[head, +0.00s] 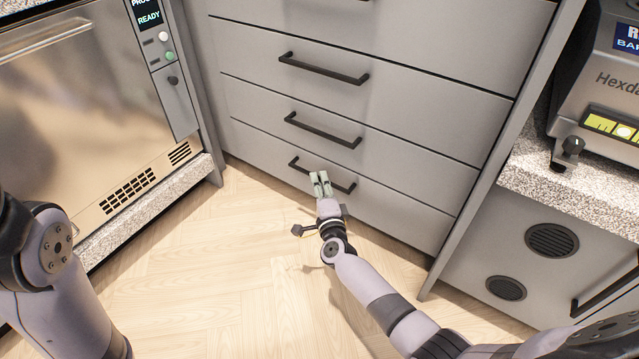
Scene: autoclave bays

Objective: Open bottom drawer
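The bottom drawer (400,208) is the lowest grey front of the cabinet in the middle of the head view. It looks flush with the cabinet. Its dark bar handle (343,187) runs sideways. My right gripper (320,178) is at the handle, its two pale fingers overlapping the handle's middle in the picture. The fingers lie close together with a narrow gap. I cannot tell whether they are around the handle or just in front of it. My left arm shows at the left edge, but its gripper is out of view.
Drawers with dark handles (322,132) stack above. An autoclave (85,110) on a speckled ledge (150,205) stands at left. A speckled counter (555,185) with a grey device (605,85) is at right. The wooden floor (220,270) before the drawers is clear apart from my arm.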

